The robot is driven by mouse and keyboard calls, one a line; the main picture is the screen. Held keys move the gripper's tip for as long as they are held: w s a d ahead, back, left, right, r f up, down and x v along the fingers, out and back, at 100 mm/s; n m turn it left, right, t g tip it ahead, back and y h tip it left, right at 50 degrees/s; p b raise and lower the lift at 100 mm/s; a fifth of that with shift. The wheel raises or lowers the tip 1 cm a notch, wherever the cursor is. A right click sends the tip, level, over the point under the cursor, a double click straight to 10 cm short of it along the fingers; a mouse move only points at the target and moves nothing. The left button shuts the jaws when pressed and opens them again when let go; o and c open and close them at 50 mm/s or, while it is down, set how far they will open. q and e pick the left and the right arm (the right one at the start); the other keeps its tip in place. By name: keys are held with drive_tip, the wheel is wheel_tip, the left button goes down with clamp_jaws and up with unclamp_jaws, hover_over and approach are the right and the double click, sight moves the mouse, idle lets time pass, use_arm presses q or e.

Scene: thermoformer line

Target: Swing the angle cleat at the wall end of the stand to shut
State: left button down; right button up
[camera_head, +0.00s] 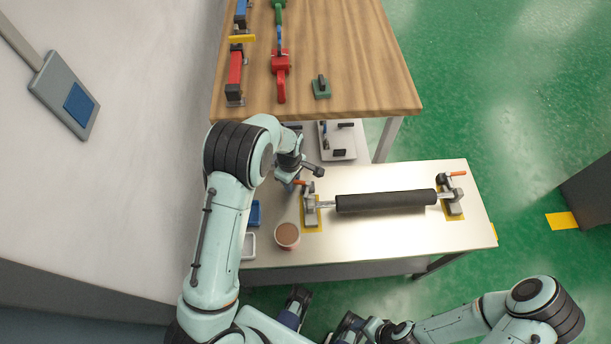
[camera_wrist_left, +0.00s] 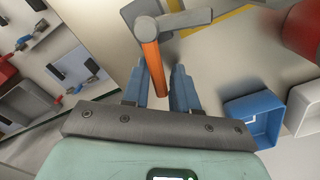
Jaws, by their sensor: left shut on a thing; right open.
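The angle cleat (camera_head: 309,188) at the wall end is a small grey arm with an orange handle (camera_head: 302,182). It sits at the left bracket (camera_head: 311,212) of the stand. A black roller (camera_head: 385,201) lies across the stand. In the left wrist view the cleat's grey arm (camera_wrist_left: 185,21) runs right from a round end, and the orange handle (camera_wrist_left: 156,75) lies between the blue fingers. My left gripper (camera_head: 291,184) is shut on this handle; its fingertips are partly hidden in the head view. My right gripper (camera_head: 298,306) is open, low in front of the table.
A second bracket (camera_head: 453,202) with an orange handle stands at the right end. A brown cup (camera_head: 287,235), blue tray (camera_head: 253,214) and white tray (camera_head: 248,246) are near the wall side. A wooden bench (camera_head: 350,60) with clamps is behind. The table's front right is clear.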

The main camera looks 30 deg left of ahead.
use_arm(q)
drive_tip(key=shift+s+a+f, duration=0.1)
drive_tip(key=shift+s+a, duration=0.05)
drive_tip(key=shift+s, duration=0.15)
drive_tip(key=n, duration=0.1)
drive_tip(key=s+n+p, duration=0.1)
drive_tip(key=shift+d+n, duration=0.3)
drive_tip(key=shift+n, duration=0.1)
drive_tip(key=c, duration=0.8)
unclamp_jaws()
drive_tip(key=shift+w, duration=0.1)
wheel_tip(320, 180, up, 14)
drive_tip(key=p, duration=0.2)
drive_tip(key=shift+f, duration=0.25)
